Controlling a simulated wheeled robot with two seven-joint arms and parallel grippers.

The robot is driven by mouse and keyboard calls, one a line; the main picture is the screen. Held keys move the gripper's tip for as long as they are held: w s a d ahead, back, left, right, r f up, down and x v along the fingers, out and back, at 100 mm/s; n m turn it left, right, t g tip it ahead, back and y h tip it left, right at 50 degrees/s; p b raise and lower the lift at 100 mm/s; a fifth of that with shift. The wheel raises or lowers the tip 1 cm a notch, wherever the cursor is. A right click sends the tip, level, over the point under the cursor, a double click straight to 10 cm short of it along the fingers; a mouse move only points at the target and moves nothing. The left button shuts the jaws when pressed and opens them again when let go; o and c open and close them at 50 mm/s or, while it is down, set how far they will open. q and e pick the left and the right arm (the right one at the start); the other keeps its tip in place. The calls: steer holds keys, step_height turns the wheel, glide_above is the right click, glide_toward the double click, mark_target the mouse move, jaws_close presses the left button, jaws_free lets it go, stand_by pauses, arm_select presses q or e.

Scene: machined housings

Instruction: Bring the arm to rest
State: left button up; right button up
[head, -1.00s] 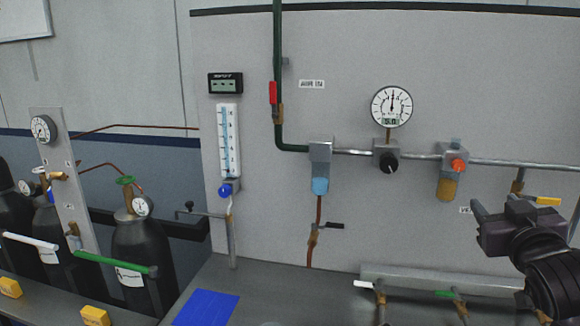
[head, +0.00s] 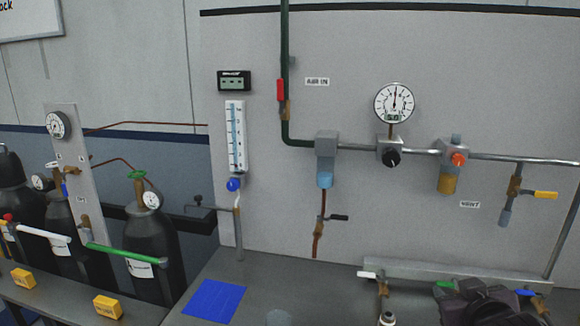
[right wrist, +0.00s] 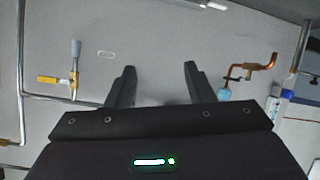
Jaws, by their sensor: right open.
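My right gripper (head: 490,292) is low at the right of the head view, in front of the manifold rail. In the right wrist view its two fingers (right wrist: 158,88) are spread apart with nothing between them, facing the grey panel. My left gripper does not show in either view.
The grey panel carries a round gauge (head: 394,103), a black knob (head: 391,157), an orange-knobbed unit (head: 454,165) and a yellow-handled valve (head: 545,195). A manifold rail (head: 410,271) runs along the bench back. A blue mat (head: 214,301) lies on the bench. Gas cylinders (head: 150,245) stand left.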

steer(key=s+a+f+g+y, duration=0.1)
steer(key=s+a+f+g, duration=0.25)
steer(key=s+f, duration=0.35)
steer(key=s+a+f+n+g+y, duration=0.1)
steer(key=s+a+f+g, duration=0.25)
steer(key=s+f, duration=0.3)
steer(key=s+a+f+g+y, duration=0.1)
steer(key=s+a+f+g, duration=0.2)
steer(key=s+a+f, duration=0.35)
step_height(320, 180, down, 32)
steer(key=s+d, duration=0.2)
steer(key=s+d+f+g, duration=0.1)
steer(key=s+d+f, duration=0.1)
steer(key=s+f, duration=0.6)
steer(key=s+d+f+g, duration=0.1)
steer(key=s+f, duration=0.8)
steer(key=s, duration=0.2)
steer(key=shift+d+f, duration=0.25)
steer(key=shift+d, duration=0.15)
